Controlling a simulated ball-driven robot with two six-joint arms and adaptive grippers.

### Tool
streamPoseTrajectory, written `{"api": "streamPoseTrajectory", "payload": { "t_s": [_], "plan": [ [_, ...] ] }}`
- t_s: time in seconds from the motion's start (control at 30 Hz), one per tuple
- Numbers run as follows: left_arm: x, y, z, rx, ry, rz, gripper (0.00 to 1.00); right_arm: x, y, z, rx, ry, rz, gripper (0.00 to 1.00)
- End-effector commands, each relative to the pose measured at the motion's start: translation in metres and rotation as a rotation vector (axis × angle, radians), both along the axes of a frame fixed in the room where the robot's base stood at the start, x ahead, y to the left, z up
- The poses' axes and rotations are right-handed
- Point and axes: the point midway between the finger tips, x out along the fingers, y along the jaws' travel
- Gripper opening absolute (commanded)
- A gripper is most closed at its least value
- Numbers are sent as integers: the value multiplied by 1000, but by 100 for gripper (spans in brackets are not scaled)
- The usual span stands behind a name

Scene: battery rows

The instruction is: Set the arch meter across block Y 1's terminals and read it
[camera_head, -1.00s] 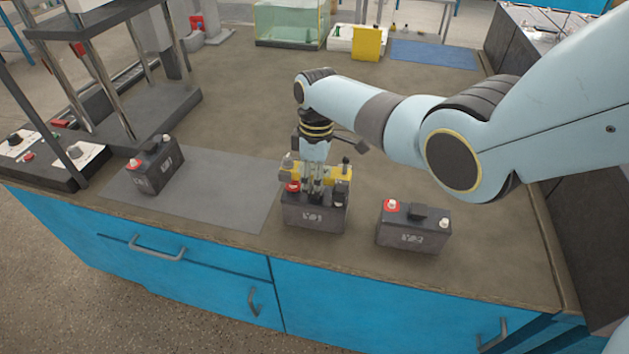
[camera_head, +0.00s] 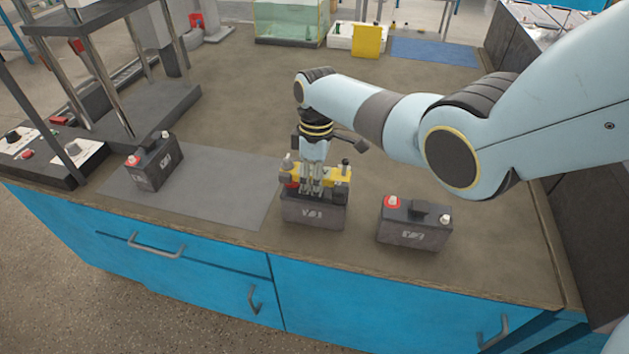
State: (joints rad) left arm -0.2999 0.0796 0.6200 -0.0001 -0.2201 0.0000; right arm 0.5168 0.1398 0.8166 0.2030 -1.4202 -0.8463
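The yellow arch meter (camera_head: 341,174) is over the middle dark block (camera_head: 313,213), spanning its top from the left terminal side to the right. This block's blurred label seems to read Y 1. My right gripper (camera_head: 312,190) points down at the meter's middle, with its fingers close together and apparently shut on it. The fingers and the meter hide much of the block's top, so I cannot tell whether both feet touch the terminals. No meter reading is legible. My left gripper is out of view.
A similar block (camera_head: 413,228) with red and pale terminals stands to the right. Another block (camera_head: 155,165) stands on the grey mat (camera_head: 230,190) at left. A dark shelf stand (camera_head: 150,120) is at back left. The bench centre behind my gripper is clear.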

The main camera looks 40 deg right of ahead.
Motion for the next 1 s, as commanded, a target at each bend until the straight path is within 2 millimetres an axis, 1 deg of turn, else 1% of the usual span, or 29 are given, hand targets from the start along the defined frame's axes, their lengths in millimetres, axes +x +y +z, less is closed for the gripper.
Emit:
{"api": "streamPoseTrajectory", "payload": {
  "t_s": [0.03, 0.1, 0.37, 0.47, 0.57, 0.67, 0.8, 0.9, 1.0],
  "plan": [
    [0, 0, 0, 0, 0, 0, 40, -1, 1, -1, 1, 3, 0, 45],
    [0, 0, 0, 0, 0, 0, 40, -1, 0, -1, 0, 3, 0, 54],
    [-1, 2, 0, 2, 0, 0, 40, -2, 0, -2, -1, 4, 0, 55],
    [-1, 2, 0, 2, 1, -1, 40, -1, -1, 2, -1, 2, -1, 55],
    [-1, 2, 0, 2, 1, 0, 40, 1, -2, 14, -1, -1, 0, 55],
    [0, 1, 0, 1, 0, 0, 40, 2, -4, 32, -2, -2, 1, 55],
    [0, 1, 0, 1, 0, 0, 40, 5, -6, 66, -2, -3, 0, 55],
    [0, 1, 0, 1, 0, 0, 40, 6, -7, 87, 0, -1, 1, 55],
    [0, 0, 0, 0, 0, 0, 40, 8, -9, 103, -1, -1, 0, 55]
  ]
}}
